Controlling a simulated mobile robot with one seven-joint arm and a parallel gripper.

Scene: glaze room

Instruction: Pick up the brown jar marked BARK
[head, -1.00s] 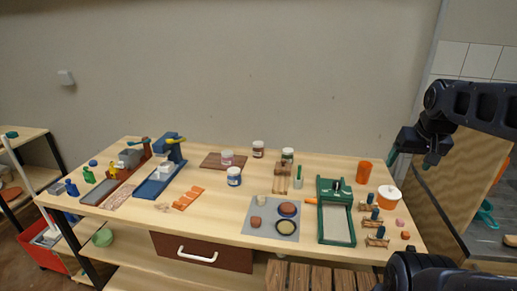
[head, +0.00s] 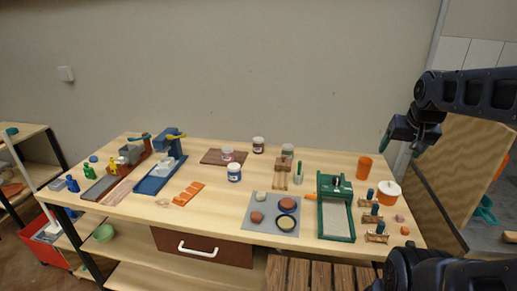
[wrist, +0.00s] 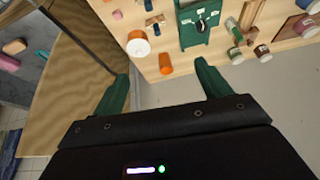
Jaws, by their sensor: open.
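A small jar with a brown band and a pale label (head: 258,145) stands at the back of the table in the head view, near the wall. It looks like the brown jar, but its lettering is too small to read. What seems to be the same jar shows at the right in the wrist view (wrist: 262,52). My gripper (head: 402,140) is in the air at the right of the head view, well to the right of the jar. In the wrist view its green fingers (wrist: 161,70) are spread apart with nothing between them.
A grey-green jar (head: 287,151) stands right of the brown one. A pink jar (head: 227,154) on a brown board and a blue jar (head: 234,173) are left of it. An orange cup (head: 364,168), a white-and-orange pot (head: 388,191) and a green press (head: 336,212) occupy the right side.

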